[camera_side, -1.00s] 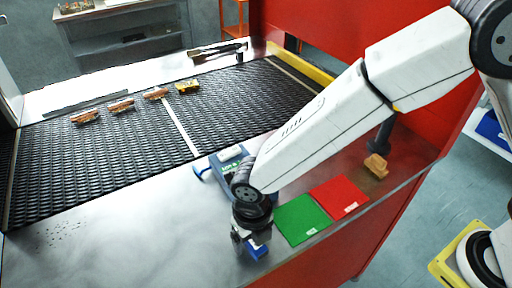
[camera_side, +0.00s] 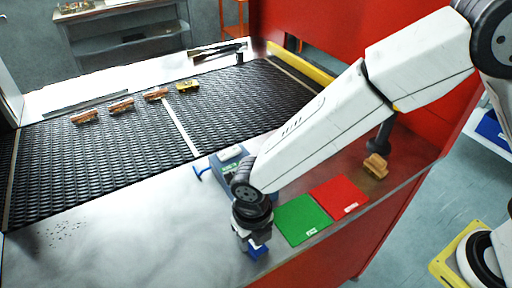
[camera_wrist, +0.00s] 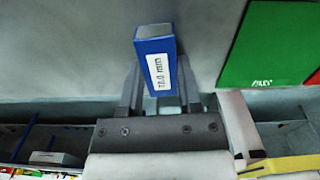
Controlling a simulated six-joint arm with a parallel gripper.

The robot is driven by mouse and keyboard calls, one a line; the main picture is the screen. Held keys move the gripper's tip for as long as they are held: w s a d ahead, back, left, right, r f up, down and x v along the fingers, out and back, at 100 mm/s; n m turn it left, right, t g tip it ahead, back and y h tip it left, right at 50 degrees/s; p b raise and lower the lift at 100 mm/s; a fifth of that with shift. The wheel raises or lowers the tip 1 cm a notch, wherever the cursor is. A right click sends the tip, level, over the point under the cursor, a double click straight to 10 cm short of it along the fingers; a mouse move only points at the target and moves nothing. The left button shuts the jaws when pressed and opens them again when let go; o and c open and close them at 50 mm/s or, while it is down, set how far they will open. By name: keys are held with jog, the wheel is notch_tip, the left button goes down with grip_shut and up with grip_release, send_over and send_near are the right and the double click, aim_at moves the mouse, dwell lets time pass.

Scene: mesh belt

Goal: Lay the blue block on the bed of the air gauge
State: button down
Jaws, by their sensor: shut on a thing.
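The blue block (camera_side: 257,251) carries a white label in the wrist view (camera_wrist: 156,62), where it stands out between my two fingers. My gripper (camera_side: 250,240) is shut on it, near the front edge of the metal table. In the side view the gripper hides part of the block, and I cannot tell whether it touches the table. The air gauge (camera_side: 229,157) is the blue-grey box with a small display behind my wrist. My arm hides much of it, and I cannot make out its bed.
A green mat (camera_side: 301,219) and a red mat (camera_side: 340,195) lie right of my gripper. A tan brush-like block (camera_side: 375,166) stands beyond them. Several brown pieces (camera_side: 121,105) and a yellow one (camera_side: 187,86) lie on the black mesh belt (camera_side: 100,160). The metal surface at front left is clear.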

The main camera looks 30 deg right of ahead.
jog(key=shift+r, duration=0.1)
jog(key=shift+r, duration=1.6)
jog(key=s+d+r, duration=0.8)
jog(key=s+r, duration=0.1)
jog(key=s, duration=0.2)
jog(key=shift+s+r, duration=0.15)
jog(key=shift+r, duration=0.2)
